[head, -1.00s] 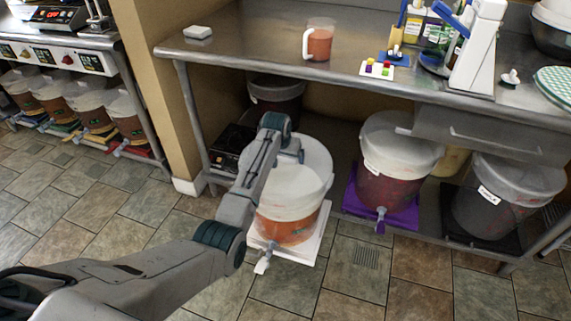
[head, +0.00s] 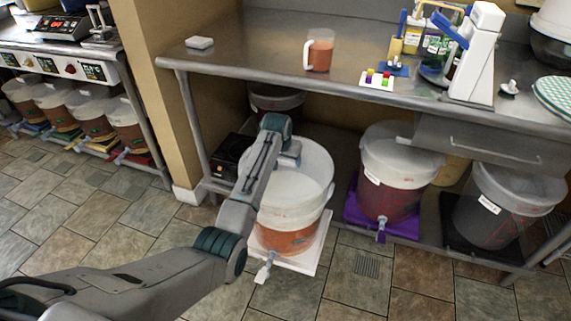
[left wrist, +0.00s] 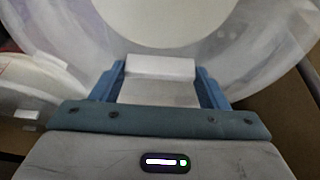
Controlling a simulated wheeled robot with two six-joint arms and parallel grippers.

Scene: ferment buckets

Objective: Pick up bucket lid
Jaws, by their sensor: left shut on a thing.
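The bucket lid (head: 315,168) is round, pale and translucent. It is at the top of the front bucket (head: 290,238), which holds orange liquid. I cannot tell whether the lid still touches the rim. My left gripper (head: 290,152) reaches over the lid from the left and is shut on it. In the left wrist view, the gripper's blue fingers (left wrist: 160,82) stand either side of a white block-like piece, with the lid (left wrist: 85,35) spread behind them. The lid's underside is hidden. My right gripper is not in view.
The bucket stands on a white board (head: 310,255) on the tiled floor, its spigot facing front. A dark red bucket (head: 388,195) on a purple board and a grey bucket (head: 490,220) stand to the right. The steel table (head: 250,62) overhangs behind.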

